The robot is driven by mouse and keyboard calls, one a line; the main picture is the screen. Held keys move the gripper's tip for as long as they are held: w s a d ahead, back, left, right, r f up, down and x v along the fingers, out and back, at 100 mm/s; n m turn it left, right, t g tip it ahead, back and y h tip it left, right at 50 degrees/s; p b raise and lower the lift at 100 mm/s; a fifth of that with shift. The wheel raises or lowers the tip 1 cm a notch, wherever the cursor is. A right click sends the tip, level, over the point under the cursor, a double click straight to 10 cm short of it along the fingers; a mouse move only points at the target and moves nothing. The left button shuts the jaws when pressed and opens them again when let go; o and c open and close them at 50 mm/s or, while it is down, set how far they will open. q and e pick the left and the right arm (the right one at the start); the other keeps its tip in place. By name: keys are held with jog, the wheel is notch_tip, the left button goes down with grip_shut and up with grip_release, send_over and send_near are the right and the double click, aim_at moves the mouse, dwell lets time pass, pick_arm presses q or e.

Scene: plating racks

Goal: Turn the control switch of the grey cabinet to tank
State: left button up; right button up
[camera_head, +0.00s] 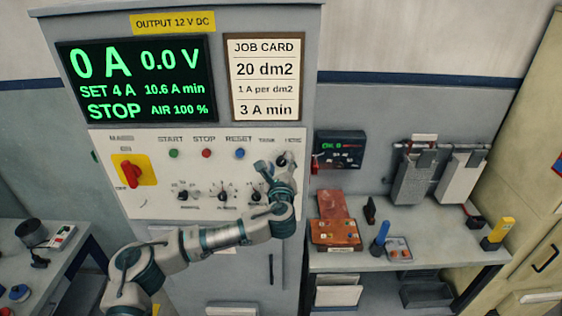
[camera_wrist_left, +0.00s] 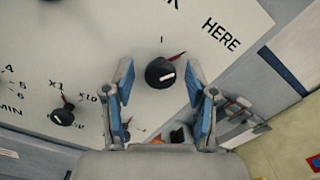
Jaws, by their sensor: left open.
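The grey cabinet (camera_head: 230,95) stands in the middle of the head view, with a white control panel (camera_head: 150,205). Its control switch, a black round knob with a white mark and a red pointer, shows in the left wrist view (camera_wrist_left: 160,73). The pointer aims up and right, towards the HERE label (camera_wrist_left: 221,34); only the end of the TANK label shows at the top edge. My left gripper (camera_head: 275,168) is at the panel's upper right, partly covering the switch. In the wrist view its open blue-padded fingers (camera_wrist_left: 160,80) are either side of the knob; contact is not visible.
A red main switch (camera_head: 131,171) on a yellow plate is at the panel's left. Lower small knobs (camera_head: 182,195) sit near my forearm. A bench (camera_head: 440,215) with tools stands right of the cabinet, and another bench is at far left.

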pick_arm(q)
grip_shut()
